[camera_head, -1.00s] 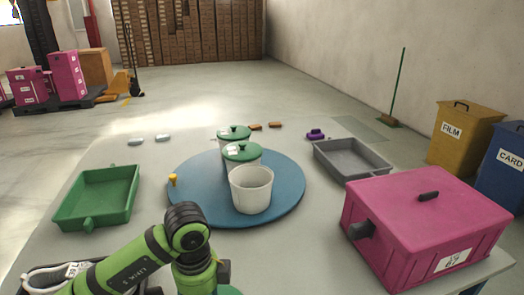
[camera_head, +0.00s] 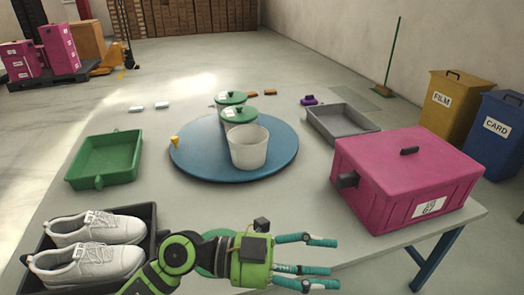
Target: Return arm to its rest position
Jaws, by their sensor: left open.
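My left arm comes in from the bottom left. Its green gripper (camera_head: 312,262) is open and empty over the table's front edge, its teal fingers spread and pointing right. A green round thing shows partly behind the gripper. The pair of white shoes (camera_head: 92,248) lies in a dark tray (camera_head: 152,218) left of the gripper. The blue round turntable (camera_head: 205,170) stands mid-table, with a white open pot (camera_head: 248,148) and two green-lidded pots (camera_head: 238,115) on it. My right gripper is not in view.
A pink box (camera_head: 405,180) labelled 67 stands on the right of the table (camera_head: 330,220). A green tray (camera_head: 105,158) is at left, a grey tray (camera_head: 342,122) at back right. Yellow FILM (camera_head: 450,98) and blue CARD (camera_head: 497,130) bins stand beyond the right edge.

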